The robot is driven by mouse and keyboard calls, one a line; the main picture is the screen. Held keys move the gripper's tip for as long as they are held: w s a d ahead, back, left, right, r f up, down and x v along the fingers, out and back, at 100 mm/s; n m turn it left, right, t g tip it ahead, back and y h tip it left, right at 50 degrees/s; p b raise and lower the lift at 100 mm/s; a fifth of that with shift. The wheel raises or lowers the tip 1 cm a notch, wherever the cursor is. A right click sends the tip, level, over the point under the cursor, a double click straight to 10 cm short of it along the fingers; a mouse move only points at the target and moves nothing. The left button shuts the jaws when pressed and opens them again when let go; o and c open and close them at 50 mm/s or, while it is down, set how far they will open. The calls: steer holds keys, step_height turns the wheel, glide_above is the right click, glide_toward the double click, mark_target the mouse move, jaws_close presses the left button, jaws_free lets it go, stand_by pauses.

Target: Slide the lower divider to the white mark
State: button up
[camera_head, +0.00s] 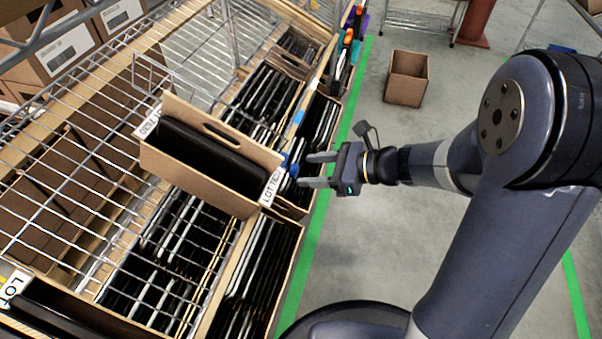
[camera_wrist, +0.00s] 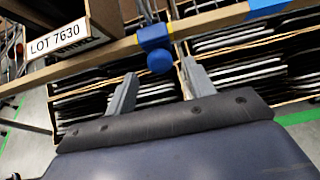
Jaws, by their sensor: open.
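My gripper (camera_head: 304,170) is open beside the front rail of the rack. In the wrist view my gripper (camera_wrist: 159,72) has its two fingers apart, with a blue knob (camera_wrist: 159,61) between or just beyond the tips; contact is not clear. The knob hangs from a blue clip (camera_wrist: 155,37) on the wooden rail (camera_wrist: 100,54), where a metal wire meets it. This looks like the lower divider's end; the blue part (camera_head: 284,157) also shows in the head view, partly behind the carton.
An open tilted carton (camera_head: 190,190) labelled LOT 7630 sits just left of my gripper. Bins of dark flat items (camera_head: 258,270) lie below the rail. Blue tape (camera_wrist: 268,7) is on the rail at right. An empty box (camera_head: 406,80) stands on otherwise clear floor.

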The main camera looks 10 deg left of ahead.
mark_target(297, 171)
steer(key=x, duration=0.3)
steer(key=shift+a+f+b, duration=0.1)
steer(key=shift+a+b, duration=0.05)
steer(key=shift+b, duration=0.25)
steer(key=shift+c, duration=0.5)
jaws_close()
